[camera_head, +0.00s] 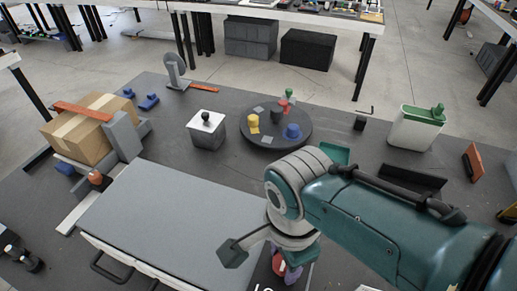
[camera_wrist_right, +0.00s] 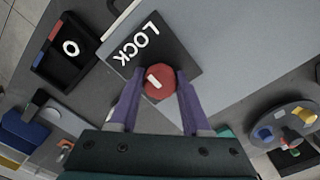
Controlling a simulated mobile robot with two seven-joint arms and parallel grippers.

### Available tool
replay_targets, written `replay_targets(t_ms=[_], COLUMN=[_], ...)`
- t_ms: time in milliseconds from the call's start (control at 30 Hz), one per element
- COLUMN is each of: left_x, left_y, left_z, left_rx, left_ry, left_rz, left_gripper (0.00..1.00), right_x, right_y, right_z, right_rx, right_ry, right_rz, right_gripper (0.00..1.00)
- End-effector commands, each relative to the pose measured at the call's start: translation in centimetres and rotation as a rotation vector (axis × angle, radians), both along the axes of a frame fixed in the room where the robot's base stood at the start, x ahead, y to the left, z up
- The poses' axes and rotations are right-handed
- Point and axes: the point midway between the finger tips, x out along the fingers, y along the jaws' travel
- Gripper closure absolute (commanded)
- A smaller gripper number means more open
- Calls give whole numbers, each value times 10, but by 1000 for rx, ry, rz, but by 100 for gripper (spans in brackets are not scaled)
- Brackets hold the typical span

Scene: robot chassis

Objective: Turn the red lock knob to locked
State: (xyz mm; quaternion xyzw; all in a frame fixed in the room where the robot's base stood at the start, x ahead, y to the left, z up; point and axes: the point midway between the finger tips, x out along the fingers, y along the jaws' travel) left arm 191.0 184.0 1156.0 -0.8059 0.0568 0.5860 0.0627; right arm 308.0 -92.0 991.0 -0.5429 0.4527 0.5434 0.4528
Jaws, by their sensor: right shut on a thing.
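The red lock knob (camera_wrist_right: 160,84) sits on a black plate with the white word LOCK (camera_wrist_right: 140,42) in the right wrist view. A short white mark shows on the knob's face, slightly tilted in that view. My right gripper (camera_wrist_right: 158,88) has its two purple fingers on either side of the knob, shut on it. In the head view the right gripper (camera_head: 291,270) is at the bottom, over the dark plate (camera_head: 263,275) beside the grey panel; my arm hides much of it. The left gripper is not in view.
The grey panel (camera_head: 170,215) lies left of my right arm. A round dark turntable (camera_head: 263,146) with coloured pieces stands behind it. A white box with a black knob (camera_head: 206,131), a cardboard box (camera_head: 95,135) and a white bin (camera_head: 412,130) stand around it.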

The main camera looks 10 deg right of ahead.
Motion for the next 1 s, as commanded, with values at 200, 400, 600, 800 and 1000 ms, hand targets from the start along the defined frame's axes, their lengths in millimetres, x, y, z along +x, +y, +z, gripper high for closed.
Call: replay_targets(t_ms=[200,400,600,800,1000], left_x=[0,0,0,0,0], left_y=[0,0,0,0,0], left_z=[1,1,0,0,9], left_rx=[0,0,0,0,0], left_ry=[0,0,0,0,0], left_rz=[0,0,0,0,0], left_gripper=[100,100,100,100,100], right_x=[0,0,0,0,1], right_y=[0,0,0,0,0], right_z=[1,1,1,0,13], right_rx=[0,0,0,0,2], right_ry=[1,1,0,0,-3], right_rz=[-7,-7,-6,-5,-5], right_gripper=[100,50,28,24,24])
